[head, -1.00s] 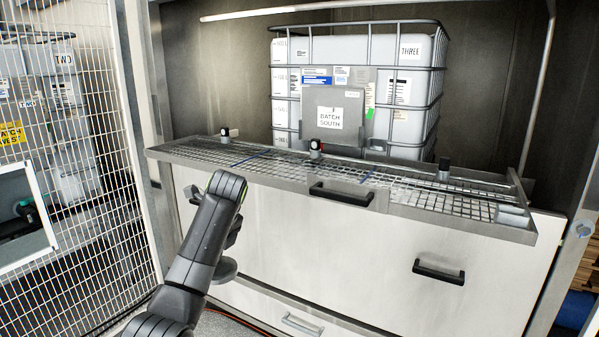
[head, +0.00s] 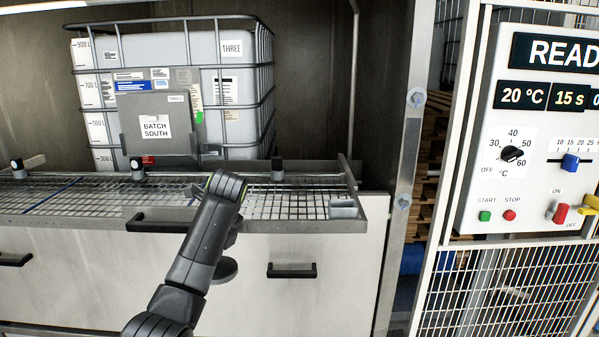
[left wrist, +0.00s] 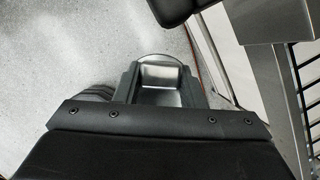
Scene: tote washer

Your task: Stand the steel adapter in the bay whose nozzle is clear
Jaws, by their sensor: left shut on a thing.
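My left gripper (left wrist: 160,82) is shut on a bright steel piece (left wrist: 162,70), which looks like the steel adapter, with a rounded edge beyond the fingers. In the head view my arm hides most of the gripper; a grey disc (head: 224,270), seemingly the adapter's round end, shows below it, in front of the white front panel. The mesh shelf (head: 290,205) is behind and above. Along it are black nozzle-like fittings at left (head: 17,166), middle (head: 137,165) and right (head: 277,168). Blue lines cross the mesh. My right gripper is not in view.
A caged white tank (head: 190,50) marked THREE stands behind the shelf, with a BATCH SOUTH plate. Black handles (head: 292,270) stick out of the front panel. A control panel (head: 530,130) and mesh fence (head: 500,290) stand at right. A small grey block (head: 343,208) sits at the shelf's right end.

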